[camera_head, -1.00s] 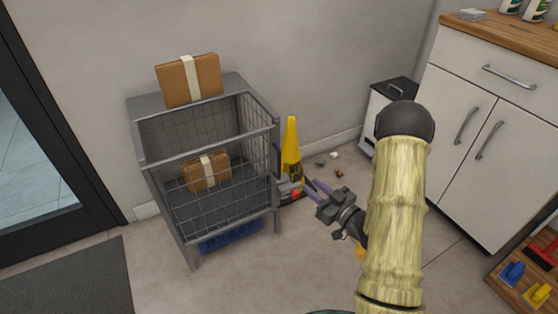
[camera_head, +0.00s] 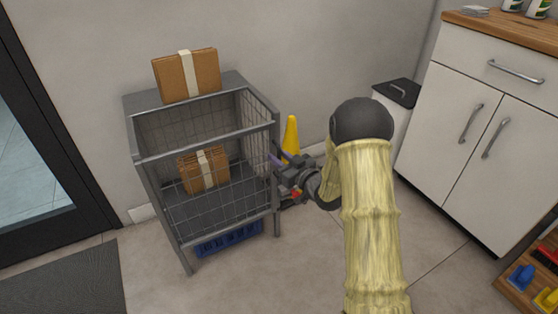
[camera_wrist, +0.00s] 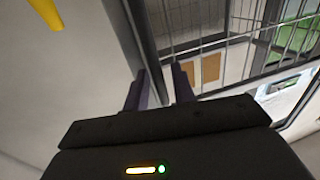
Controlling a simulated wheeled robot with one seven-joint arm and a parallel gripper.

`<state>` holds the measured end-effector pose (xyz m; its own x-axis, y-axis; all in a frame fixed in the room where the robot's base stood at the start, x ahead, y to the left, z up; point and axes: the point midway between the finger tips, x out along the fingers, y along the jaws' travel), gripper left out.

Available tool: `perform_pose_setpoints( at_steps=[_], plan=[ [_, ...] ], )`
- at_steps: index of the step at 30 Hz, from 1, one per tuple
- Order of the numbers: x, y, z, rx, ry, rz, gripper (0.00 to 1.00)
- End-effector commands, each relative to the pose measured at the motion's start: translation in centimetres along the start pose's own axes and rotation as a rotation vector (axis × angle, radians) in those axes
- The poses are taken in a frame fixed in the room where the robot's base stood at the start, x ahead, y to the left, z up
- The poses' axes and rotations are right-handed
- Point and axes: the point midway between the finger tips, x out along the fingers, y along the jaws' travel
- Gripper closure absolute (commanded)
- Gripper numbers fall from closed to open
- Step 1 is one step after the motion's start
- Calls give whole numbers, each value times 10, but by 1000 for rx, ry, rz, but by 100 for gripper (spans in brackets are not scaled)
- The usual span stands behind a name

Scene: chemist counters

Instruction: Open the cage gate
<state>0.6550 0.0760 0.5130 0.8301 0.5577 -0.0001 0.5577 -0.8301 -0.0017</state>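The grey wire cage (camera_head: 165,215) stands against the wall, left of my arm. Its mesh gate (camera_head: 207,142) faces front and looks closed, with its top rail in line with the front posts. My gripper (camera_head: 277,163) is at the cage's right front edge, where the dark upright handle was visible before; the gripper now hides that area. In the wrist view, my gripper (camera_wrist: 160,82) has its two dark fingers apart, close to the cage's edge post (camera_wrist: 146,45) with the mesh beyond. I cannot tell whether the handle lies between the fingers.
One cardboard box (camera_head: 200,75) sits on top of the cage and another (camera_head: 205,170) inside it. A yellow cone (camera_head: 290,138) stands behind my gripper. A blue crate (camera_head: 228,238) lies under the cage. White cabinets (camera_head: 455,130) stand right; the floor in front is clear.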

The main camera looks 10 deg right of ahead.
Motion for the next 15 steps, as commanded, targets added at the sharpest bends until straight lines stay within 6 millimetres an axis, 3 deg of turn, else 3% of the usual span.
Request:
perform_pose_setpoints(
  at_steps=[9, 13, 15],
  plan=[
    [3, 0, 0, 0, 0, 1, 74],
    [3, 0, 0, 0, 0, 1, 100],
    [3, 0, 0, 0, 0, 1, 100]
  ],
)
